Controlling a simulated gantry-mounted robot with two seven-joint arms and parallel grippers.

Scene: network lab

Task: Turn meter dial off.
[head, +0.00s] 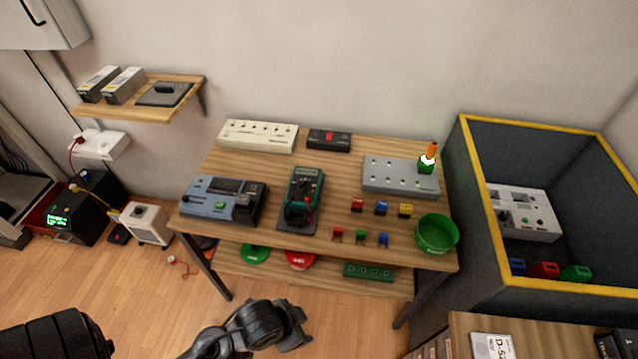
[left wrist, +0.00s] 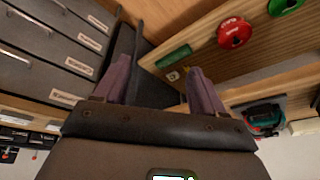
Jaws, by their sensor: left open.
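The meter (head: 306,187) is a dark handheld multimeter with a teal-green edge, lying on a dark mat in the middle of the wooden table. A red part shows near its lower end. Its dial is too small to read its setting. Part of the meter (left wrist: 262,116) also shows at the right of the left wrist view. My left gripper (left wrist: 158,65) is open and empty, with its two purplish fingers apart and clear of the meter. In the head view, my dark arm is at the bottom, in front of the table. My right gripper is not in view.
A blue-grey device (head: 222,199) is left of the meter. Small coloured blocks (head: 381,208) and a green bowl (head: 436,234) are to its right. Red and green discs (head: 300,259) lie on the lower shelf. A yellow-rimmed bin (head: 472,175) stands right of the table.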

